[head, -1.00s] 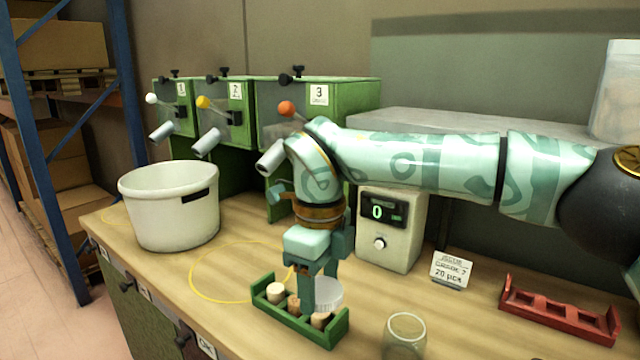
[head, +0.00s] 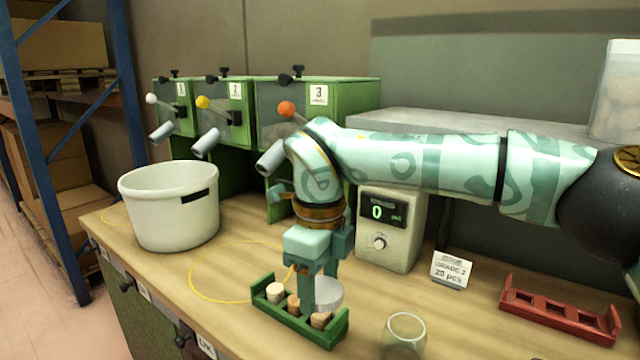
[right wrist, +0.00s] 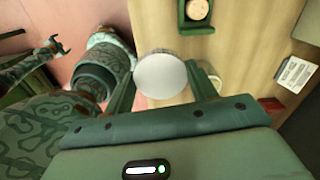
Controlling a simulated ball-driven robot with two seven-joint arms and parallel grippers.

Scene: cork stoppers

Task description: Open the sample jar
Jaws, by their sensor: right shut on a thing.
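The sample jar (head: 405,333) is a clear glass that stands upright and open at the front of the bench. Its round white lid (head: 329,292) is off it, to its left. My right gripper (head: 309,302) is shut on the lid, which hangs at the green cork rack; the height of the lid above the rack is hard to tell. In the right wrist view the lid (right wrist: 160,75) shows as a pale disc between the fingers.
The green rack (head: 268,303) holds several corks, just left of the lid. A white bucket (head: 168,212) stands at the left. A counter box (head: 388,240) reading 0, a card (head: 451,270) and a red rack (head: 560,318) stand behind and right of the jar.

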